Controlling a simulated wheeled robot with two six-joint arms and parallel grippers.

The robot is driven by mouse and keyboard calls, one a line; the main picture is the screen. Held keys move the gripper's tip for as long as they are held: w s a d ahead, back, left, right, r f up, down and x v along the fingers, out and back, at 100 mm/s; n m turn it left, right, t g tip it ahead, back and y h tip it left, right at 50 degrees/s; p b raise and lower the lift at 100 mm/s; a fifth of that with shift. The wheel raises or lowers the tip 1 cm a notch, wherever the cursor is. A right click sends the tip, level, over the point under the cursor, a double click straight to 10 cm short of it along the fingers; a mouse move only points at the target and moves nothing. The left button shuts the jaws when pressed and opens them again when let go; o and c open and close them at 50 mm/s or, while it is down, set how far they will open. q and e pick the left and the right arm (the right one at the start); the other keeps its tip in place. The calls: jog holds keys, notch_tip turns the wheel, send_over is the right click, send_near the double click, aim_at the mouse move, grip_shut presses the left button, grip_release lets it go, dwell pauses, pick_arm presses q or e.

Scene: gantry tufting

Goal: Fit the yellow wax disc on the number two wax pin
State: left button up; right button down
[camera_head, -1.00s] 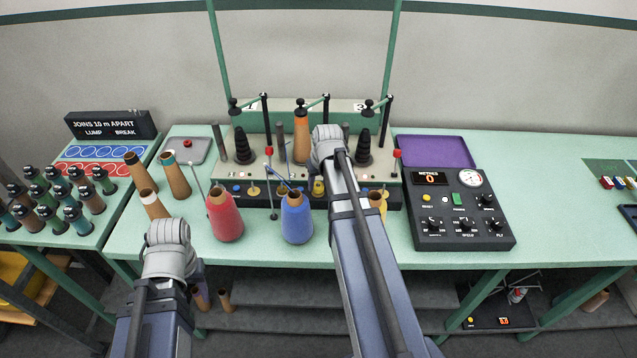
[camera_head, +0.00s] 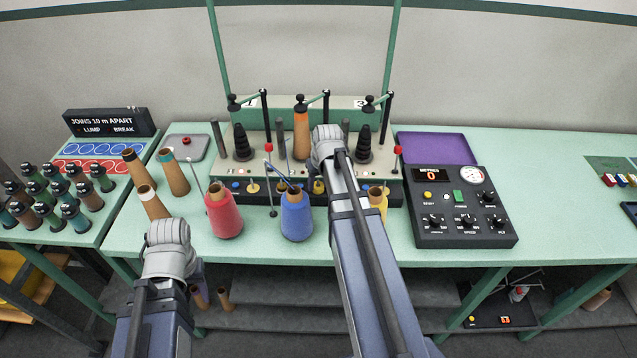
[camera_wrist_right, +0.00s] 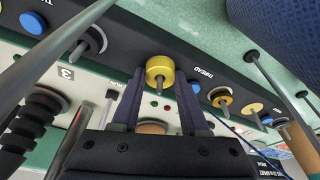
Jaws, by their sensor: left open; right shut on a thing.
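The yellow wax disc (camera_wrist_right: 160,70) is a short, thick gold cylinder at the front of the winder panel. It also shows in the head view (camera_head: 319,186). My right gripper (camera_wrist_right: 158,88) is shut on it, with one dark finger on each side. A grey pin end pokes out of the disc's face, so the disc appears to be around a pin at the middle station; how far on it sits I cannot tell. The number two label is hidden. My left gripper (camera_head: 194,272) is low at the left front, away from the winder, its fingers mostly hidden behind its wrist.
A red cone (camera_head: 223,213) and a blue cone (camera_head: 297,216) stand in front of the winder, with a yellow cone partly behind my right arm. A cream disc (camera_head: 253,187) sits at the left station. A control box (camera_head: 462,215) and purple tray (camera_head: 437,149) are to the right.

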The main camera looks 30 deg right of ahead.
jog(key=shift+c, duration=1.7)
grip_release()
jog(key=p+v, duration=0.7)
jog(key=shift+r+p, duration=0.3)
jog(key=shift+r, duration=0.1)
jog(key=shift+s, duration=0.1)
